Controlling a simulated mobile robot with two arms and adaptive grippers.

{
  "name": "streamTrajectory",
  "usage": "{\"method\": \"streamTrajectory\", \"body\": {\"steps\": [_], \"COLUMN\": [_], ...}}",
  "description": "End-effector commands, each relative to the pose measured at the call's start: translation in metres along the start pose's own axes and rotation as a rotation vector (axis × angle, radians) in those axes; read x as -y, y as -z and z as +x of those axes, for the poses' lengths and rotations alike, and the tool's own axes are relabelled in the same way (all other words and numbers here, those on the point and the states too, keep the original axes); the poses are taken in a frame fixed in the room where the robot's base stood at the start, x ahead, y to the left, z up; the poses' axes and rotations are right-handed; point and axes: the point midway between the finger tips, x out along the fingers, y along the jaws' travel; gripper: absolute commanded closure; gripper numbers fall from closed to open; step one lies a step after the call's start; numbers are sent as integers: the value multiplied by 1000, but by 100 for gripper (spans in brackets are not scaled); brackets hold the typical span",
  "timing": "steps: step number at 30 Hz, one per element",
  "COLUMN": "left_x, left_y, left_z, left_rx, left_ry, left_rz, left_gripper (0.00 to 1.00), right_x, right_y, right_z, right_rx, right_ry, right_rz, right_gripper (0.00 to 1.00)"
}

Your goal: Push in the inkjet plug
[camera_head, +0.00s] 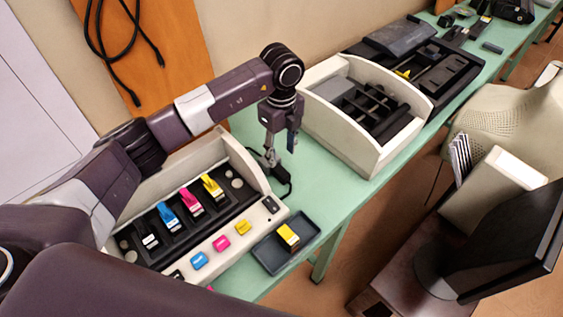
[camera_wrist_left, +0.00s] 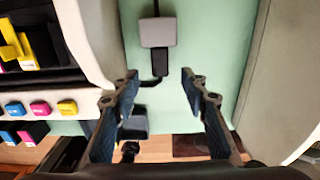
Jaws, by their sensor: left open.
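The inkjet exhibit is a cream housing (camera_head: 228,148) with black, blue, magenta and yellow cartridges in a dark bay; its edge shows at left in the left wrist view (camera_wrist_left: 100,45). A grey block with a black cable (camera_wrist_left: 157,32), which looks like the plug, lies on the green table beside the housing. A black hooked piece extends from its near end. My left gripper (camera_head: 271,160) points down over this spot. In the left wrist view its fingers (camera_wrist_left: 159,76) are apart and empty, with the block beyond the tips. Whether the plug is seated cannot be told.
A dark tray (camera_head: 259,254) holding a yellow cartridge (camera_head: 289,236) sits in front of the housing. A second cream housing (camera_head: 335,135) with black slots stands to the right. A monitor (camera_head: 510,240) stands at the right.

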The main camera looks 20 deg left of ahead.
Motion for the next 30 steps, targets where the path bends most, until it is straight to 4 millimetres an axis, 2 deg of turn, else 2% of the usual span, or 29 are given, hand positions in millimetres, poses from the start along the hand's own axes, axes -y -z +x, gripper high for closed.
{"method": "streamTrajectory", "body": {"steps": [3, 9, 30], "left_x": [1, 0, 0], "left_y": [-1, 0, 0], "left_z": [-22, -38, -40], "left_rx": [1, 0, 0], "left_ry": [3, 0, -1], "left_rz": [1, 0, 1], "left_gripper": [59, 59, 59], "right_x": [0, 0, 4], "right_y": [0, 0, 2], "right_z": [0, 0, 0], "right_rx": [0, 0, -3], "right_ry": [0, 0, 4], "right_rz": [0, 0, 2], "right_gripper": [62, 62, 62]}}
